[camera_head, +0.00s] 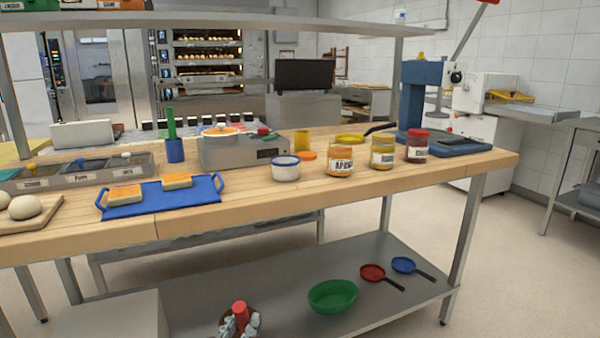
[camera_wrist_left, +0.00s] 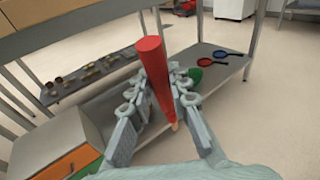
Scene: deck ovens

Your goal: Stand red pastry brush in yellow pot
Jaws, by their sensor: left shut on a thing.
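The red pastry brush (camera_head: 239,309) is in my left gripper (camera_head: 240,322), at the bottom of the head view, low in front of the worktable. In the left wrist view, the fingers of my left gripper (camera_wrist_left: 159,88) are shut around the brush's red handle (camera_wrist_left: 151,52), whose thick end points up toward the table edge. A small tan tip shows at its lower end. The yellow pot (camera_head: 302,140) stands upright on the table behind the white tub, well above and apart from the brush. Its inside is hidden. My right gripper is out of view.
A white tub (camera_head: 285,168), an orange lid (camera_head: 307,155) and several jars (camera_head: 340,161) stand near the pot. A blue pot (camera_head: 175,151) holds a green brush (camera_head: 171,123). A scale (camera_head: 240,150) stands left. The lower shelf holds a green bowl (camera_head: 332,296).

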